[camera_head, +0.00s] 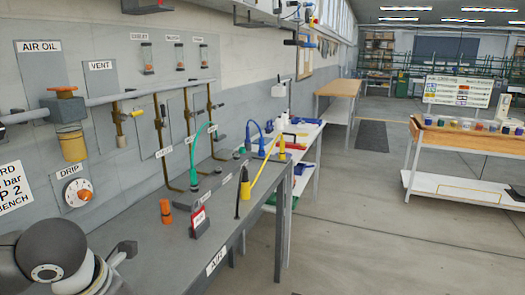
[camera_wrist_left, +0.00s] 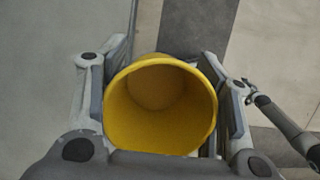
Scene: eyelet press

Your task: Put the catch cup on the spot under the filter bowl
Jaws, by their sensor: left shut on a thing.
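The catch cup (camera_wrist_left: 160,125) is a yellow round cup, seen from above into its empty inside in the left wrist view. My left gripper (camera_wrist_left: 163,84) has a finger on each side of it and is shut on it. In the head view part of my arm fills the lower left corner, and the held cup does not show. The filter bowl (camera_head: 74,147) is a yellow bowl hanging under a grey body with an orange knob on the wall at the left. I cannot make out a marked spot under it. My right gripper is not clearly seen in either view.
A DRIP dial (camera_head: 77,193) is on the wall below the bowl. The grey bench (camera_head: 165,262) carries an orange fitting (camera_head: 165,211), a red-labelled stand (camera_head: 199,222) and coloured hoses. Brass pipes run down the wall. The near bench top is mostly clear.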

